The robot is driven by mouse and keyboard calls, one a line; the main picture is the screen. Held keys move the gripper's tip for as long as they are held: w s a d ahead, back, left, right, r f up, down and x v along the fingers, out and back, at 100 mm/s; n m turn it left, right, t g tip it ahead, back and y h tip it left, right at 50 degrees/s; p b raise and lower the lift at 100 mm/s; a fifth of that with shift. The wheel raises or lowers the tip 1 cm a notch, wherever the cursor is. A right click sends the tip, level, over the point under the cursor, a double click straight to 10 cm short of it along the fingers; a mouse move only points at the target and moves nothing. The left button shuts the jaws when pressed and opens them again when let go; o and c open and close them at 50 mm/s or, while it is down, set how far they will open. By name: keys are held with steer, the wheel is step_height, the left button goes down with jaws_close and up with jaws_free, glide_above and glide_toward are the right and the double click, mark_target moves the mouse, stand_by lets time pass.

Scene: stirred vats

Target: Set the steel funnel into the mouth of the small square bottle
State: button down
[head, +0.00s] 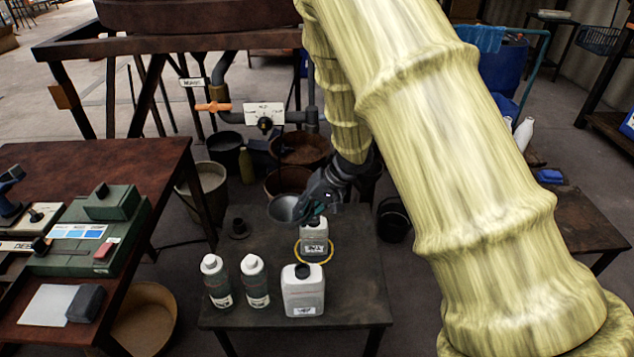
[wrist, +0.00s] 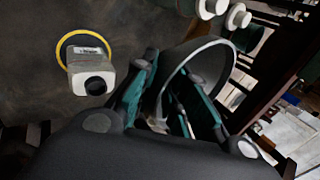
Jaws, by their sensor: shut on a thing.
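The steel funnel (head: 281,208) is held by my gripper (head: 312,203) above the back of the low dark table. In the wrist view its curved grey rim (wrist: 194,47) arches between and beyond the fingers of my gripper (wrist: 172,98); its spout is mostly hidden. The small square bottle (head: 314,243) stands upright on the table, within a yellow ring (head: 301,256), just below and right of the funnel. In the wrist view the small square bottle (wrist: 88,62) shows a dark round mouth, left of the fingers and apart from the funnel.
A larger white square bottle (head: 303,291) with a black cap and two round white-capped bottles (head: 217,280) (head: 255,280) stand at the table's front. A small dark object (head: 238,228) sits at the table's back left. Buckets and a valve pipe (head: 264,116) lie behind.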

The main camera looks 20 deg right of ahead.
steer(key=w+d+m+t+h+p, duration=0.4)
steer(key=w+d+m+p, duration=0.25)
steer(key=m+p, duration=0.5)
steer(key=shift+n, duration=0.35)
steer(key=shift+s+d+f+b, duration=0.1)
steer(key=shift+s+f+b, duration=0.1)
steer(key=shift+f+b, duration=1.05)
steer(key=shift+s+d+f+b, duration=0.15)
steer(key=shift+f+b, duration=0.25)
steer(key=shift+f, duration=1.65)
steer(key=shift+f, duration=1.25)
stand_by(0.6)
steer(key=shift+a, duration=0.1)
steer(key=c, duration=1.4)
jaws_free()
